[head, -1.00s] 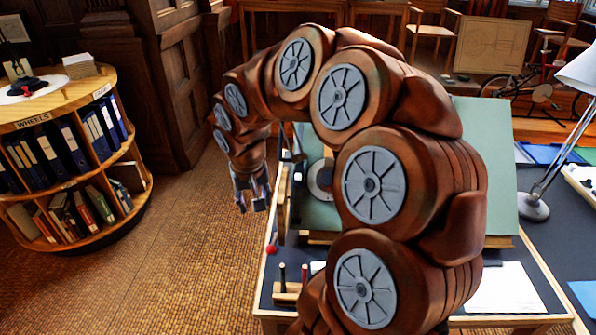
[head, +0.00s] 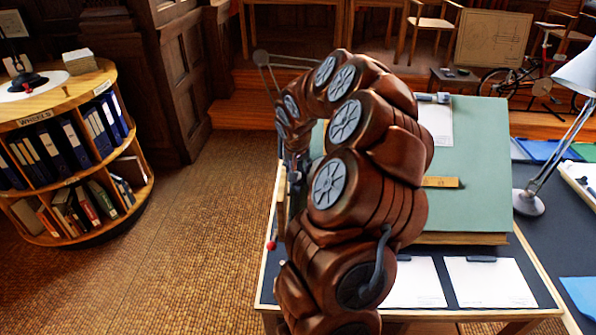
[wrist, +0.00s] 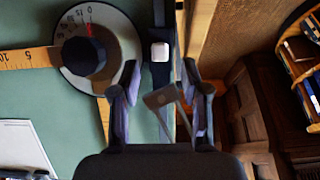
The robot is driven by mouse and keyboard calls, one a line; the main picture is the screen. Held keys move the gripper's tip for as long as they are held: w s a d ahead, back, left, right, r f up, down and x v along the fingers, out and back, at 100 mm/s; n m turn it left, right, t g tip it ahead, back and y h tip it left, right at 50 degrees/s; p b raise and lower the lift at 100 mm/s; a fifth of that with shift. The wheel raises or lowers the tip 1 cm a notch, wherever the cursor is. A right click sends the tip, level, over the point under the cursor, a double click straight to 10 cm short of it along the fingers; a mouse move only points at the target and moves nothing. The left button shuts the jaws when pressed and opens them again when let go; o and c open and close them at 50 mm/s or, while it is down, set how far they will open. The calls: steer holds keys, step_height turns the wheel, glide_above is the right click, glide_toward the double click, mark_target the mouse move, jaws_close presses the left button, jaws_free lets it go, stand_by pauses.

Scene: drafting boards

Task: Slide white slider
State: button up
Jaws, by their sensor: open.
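The white slider (wrist: 160,52) is a small pale square block on a dark narrow rail (wrist: 159,78) along the board's edge in the wrist view. My gripper (wrist: 160,82) is open, with one finger to each side of the rail's line. The slider shows just beyond the fingertips, roughly between them; I cannot tell whether anything touches it. A grey flat metal piece (wrist: 160,97) shows between the fingers. In the head view, the slider is not seen and the gripper is mostly hidden behind my arm at the left edge of the green board (head: 480,150).
A round white dial (wrist: 112,20) with a dark knob and a yellow ruler (wrist: 28,58) lie close left of the fingers. A desk lamp (head: 530,203) stands right of the board. A round bookcase (head: 60,105) stands at left, with open floor (head: 200,220) between.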

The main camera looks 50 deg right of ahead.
steer(key=shift+p+x, duration=0.6)
steer(key=shift+x, duration=1.6)
jaws_close()
